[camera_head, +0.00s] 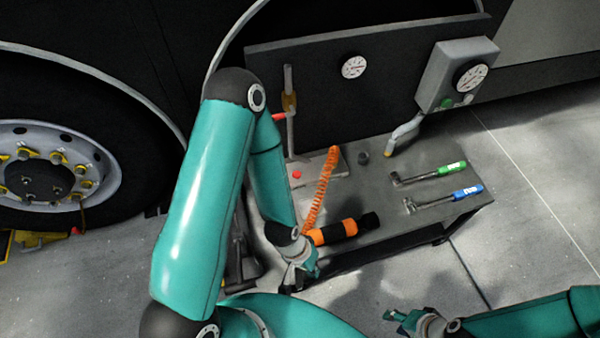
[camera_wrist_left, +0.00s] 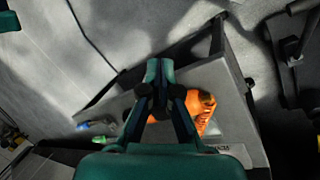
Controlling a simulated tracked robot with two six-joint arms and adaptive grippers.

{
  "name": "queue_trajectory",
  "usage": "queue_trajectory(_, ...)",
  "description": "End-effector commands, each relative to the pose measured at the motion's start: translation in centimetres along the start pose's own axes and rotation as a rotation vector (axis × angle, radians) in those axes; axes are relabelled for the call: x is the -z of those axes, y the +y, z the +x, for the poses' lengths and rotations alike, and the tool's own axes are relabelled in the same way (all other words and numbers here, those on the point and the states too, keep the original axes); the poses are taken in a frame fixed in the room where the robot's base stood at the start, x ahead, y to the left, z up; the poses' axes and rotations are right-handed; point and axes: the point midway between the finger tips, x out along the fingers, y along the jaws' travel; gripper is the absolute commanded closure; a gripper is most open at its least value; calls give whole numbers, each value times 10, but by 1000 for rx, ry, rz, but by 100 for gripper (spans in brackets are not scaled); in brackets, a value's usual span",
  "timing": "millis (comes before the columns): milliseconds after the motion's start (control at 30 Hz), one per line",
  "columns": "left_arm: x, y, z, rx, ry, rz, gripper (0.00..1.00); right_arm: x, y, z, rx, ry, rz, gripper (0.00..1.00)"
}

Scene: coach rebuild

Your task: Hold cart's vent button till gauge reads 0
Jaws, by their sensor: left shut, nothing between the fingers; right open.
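The cart (camera_head: 378,205) has a dark top and an upright back panel. A red button (camera_head: 296,174) sits on a pale block at its left. A round white gauge (camera_head: 354,67) is on the panel, and a second gauge (camera_head: 471,76) is on a grey box with a green button (camera_head: 447,103). Both readings are too small to make out. No label shows which button is the vent. My left gripper (camera_head: 301,276) is shut and empty at the cart's near left edge, apart from the buttons; its closed fingers show in the left wrist view (camera_wrist_left: 159,72). My right gripper (camera_head: 396,317) is open and empty, in front of the cart.
An orange and black tool (camera_head: 335,232) and a coiled orange hose (camera_head: 320,190) lie close to my left gripper. A green-handled tool (camera_head: 430,174) and a blue-handled tool (camera_head: 445,198) lie on the right. A coach wheel (camera_head: 38,178) stands at the left. Floor at the right is clear.

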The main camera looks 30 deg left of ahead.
Motion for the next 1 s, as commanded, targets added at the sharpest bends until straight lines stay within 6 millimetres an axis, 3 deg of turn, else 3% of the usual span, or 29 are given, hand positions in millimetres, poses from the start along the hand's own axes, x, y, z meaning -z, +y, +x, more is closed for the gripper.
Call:
queue_trajectory(167, 5, -2, 2, 3, 9, -18, 100, 0, 2, 4, 0, 0, 0, 58)
queue_trajectory(267, 21, -11, 10, 12, 40, -89, 100, 0, 6, 17, 0, 0, 0, 58)
queue_trajectory(367, 52, -19, 26, 21, 102, -238, 100, 0, 14, 40, 0, 0, 0, 58)
queue_trajectory(567, 154, -73, 34, -35, 308, -765, 100, 0, 40, 111, 0, -1, 0, 58)
queue_trajectory(700, 224, -110, 13, -185, 449, -1183, 100, 1, 58, 161, 0, -1, 0, 58)
queue_trajectory(800, 262, -131, -14, -334, 520, -1433, 100, 1, 69, 190, 0, 0, 0, 58)
queue_trajectory(1000, 303, -154, -67, -599, 572, -1740, 100, 1, 81, 226, 0, 0, 0, 58)
